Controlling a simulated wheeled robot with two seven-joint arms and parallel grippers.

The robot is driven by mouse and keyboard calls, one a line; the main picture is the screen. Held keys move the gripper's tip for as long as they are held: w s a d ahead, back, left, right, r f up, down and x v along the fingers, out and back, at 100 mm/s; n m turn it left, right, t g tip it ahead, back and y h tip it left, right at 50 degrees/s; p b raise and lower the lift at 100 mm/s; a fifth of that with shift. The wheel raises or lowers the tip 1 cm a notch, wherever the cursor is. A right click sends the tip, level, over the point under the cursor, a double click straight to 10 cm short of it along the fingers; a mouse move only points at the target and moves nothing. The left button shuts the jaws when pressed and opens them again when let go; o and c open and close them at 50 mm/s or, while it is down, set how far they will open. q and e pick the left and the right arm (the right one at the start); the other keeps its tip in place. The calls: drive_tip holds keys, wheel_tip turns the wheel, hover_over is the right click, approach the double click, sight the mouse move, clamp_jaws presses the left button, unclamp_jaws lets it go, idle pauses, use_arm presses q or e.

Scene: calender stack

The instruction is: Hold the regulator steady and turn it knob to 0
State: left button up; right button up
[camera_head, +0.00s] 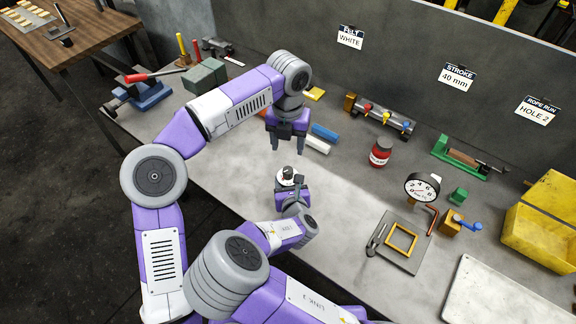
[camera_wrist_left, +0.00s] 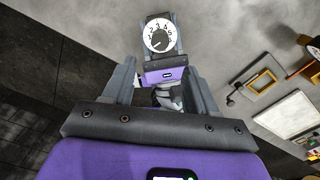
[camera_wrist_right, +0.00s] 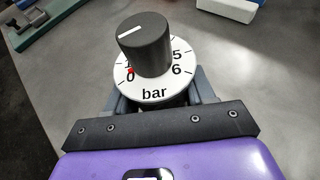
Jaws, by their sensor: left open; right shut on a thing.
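The regulator (camera_head: 287,176) is a small round body with a white dial and a dark knob on top. My right gripper (camera_head: 291,188) is shut around its body, below the dial. In the right wrist view the dark knob (camera_wrist_right: 145,45) carries a white line pointing left. The white dial (camera_wrist_right: 155,93) reads "bar", with 0, 5 and 6 showing and a red mark near 0; the knob hides part of the scale. My left gripper (camera_head: 288,140) is open, pointing down above the regulator and apart from it. The dial also shows between its fingers in the left wrist view (camera_wrist_left: 158,36).
On the grey bench, a white block (camera_head: 317,144) and a blue block (camera_head: 325,133) lie just right of my left gripper. A red jar (camera_head: 380,153), a pressure gauge (camera_head: 422,187) and yellow bins (camera_head: 540,235) stand further right. Bare bench surrounds the regulator.

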sight(288, 170)
use_arm(q)
wheel_tip(288, 170, down, 10)
drive_tip(key=shift+f, duration=0.1)
idle(0.4)
drive_tip(key=c, duration=1.1)
drive_tip(key=shift+o, duration=0.2)
drive_tip(key=shift+n, duration=0.8)
drive_tip(key=o, duration=1.1)
drive_tip(key=shift+c, duration=0.2)
